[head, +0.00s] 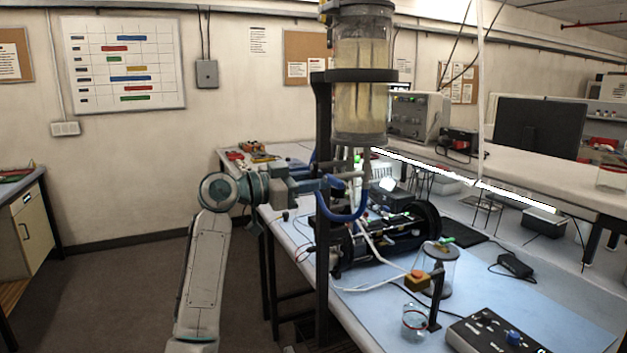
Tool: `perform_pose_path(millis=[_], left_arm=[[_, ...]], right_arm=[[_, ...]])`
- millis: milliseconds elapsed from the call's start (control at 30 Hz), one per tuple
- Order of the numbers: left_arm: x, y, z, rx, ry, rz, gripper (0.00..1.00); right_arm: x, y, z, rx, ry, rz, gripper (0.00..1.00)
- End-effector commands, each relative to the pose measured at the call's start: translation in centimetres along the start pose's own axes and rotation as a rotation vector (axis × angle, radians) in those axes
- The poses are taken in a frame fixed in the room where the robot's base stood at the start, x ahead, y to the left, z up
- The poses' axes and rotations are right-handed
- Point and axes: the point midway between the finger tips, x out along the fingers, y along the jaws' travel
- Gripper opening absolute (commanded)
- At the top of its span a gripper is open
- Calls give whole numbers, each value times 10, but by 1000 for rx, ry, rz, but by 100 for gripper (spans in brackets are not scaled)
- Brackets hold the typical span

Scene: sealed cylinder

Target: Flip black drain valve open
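A sealed clear cylinder (361,95) of pale yellowish liquid is held upright by a black stand (322,250). A narrow outlet (366,160) hangs below it, and a blue curved tube (350,216) runs beneath. My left gripper (328,184) reaches in from the left, just below the cylinder and beside the outlet fittings. Its fingers are small and overlap the stand and fittings, so I cannot tell whether they are open or touching anything. I cannot pick out the black drain valve clearly; it may be hidden around my gripper. My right gripper is out of view.
A black cylindrical apparatus (385,238) lies on the blue-topped bench (540,295). A small glass vessel (440,272), a yellow-orange block (417,281), a beaker (415,322) and a control box (495,333) stand nearer. White tubing crosses the bench. Open floor lies left.

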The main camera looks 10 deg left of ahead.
Motion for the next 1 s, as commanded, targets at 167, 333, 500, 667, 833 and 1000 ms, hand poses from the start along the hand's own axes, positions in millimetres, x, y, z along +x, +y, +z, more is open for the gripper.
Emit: perform_pose_path(millis=[167,333,500,667,833,1000], left_arm=[[0,0,0,0,0,0,0],[0,1,0,-37,0,0,0],[0,5,0,-149,0,0,0],[0,6,-1,-195,0,0,0],[0,6,-1,-195,0,0,0],[0,6,-1,-194,0,0,35]], right_arm=[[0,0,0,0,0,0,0],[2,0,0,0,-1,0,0],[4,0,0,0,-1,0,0],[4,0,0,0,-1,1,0],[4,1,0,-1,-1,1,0],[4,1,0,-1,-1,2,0]])
